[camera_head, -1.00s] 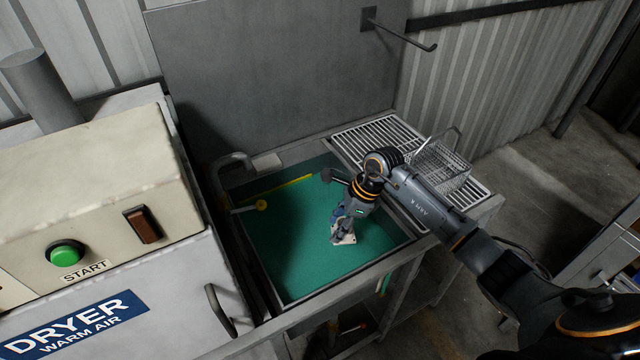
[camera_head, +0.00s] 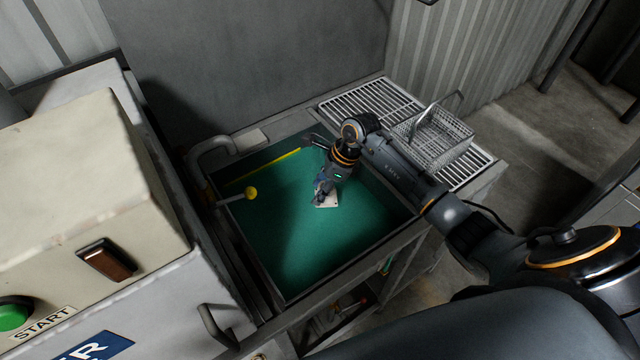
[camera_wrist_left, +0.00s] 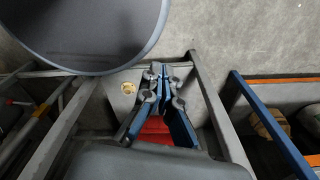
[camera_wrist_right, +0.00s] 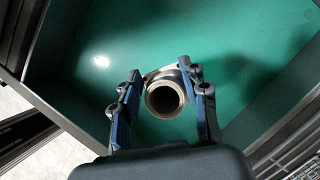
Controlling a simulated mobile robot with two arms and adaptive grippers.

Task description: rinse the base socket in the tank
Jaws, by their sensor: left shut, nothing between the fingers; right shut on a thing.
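The base socket shows in the head view as a pale plate (camera_head: 327,201) below my right gripper (camera_head: 319,194), over the green liquid within the tank (camera_head: 350,263). In the right wrist view the base socket (camera_wrist_right: 165,96) is a metal ring with a dark bore and a flange behind it. It sits between the fingers of my right gripper (camera_wrist_right: 160,98), which is shut on it. I cannot tell whether the socket touches the liquid. My left gripper (camera_wrist_left: 165,78) is shut and empty in the left wrist view. It is outside the head view.
A yellow ball (camera_head: 250,193) on a rod lies at the tank's left side. A wire basket (camera_head: 437,138) stands on the slatted rack (camera_head: 370,101) at the right. The dryer (camera_head: 90,180) with its green button (camera_head: 14,314) stands close on the left.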

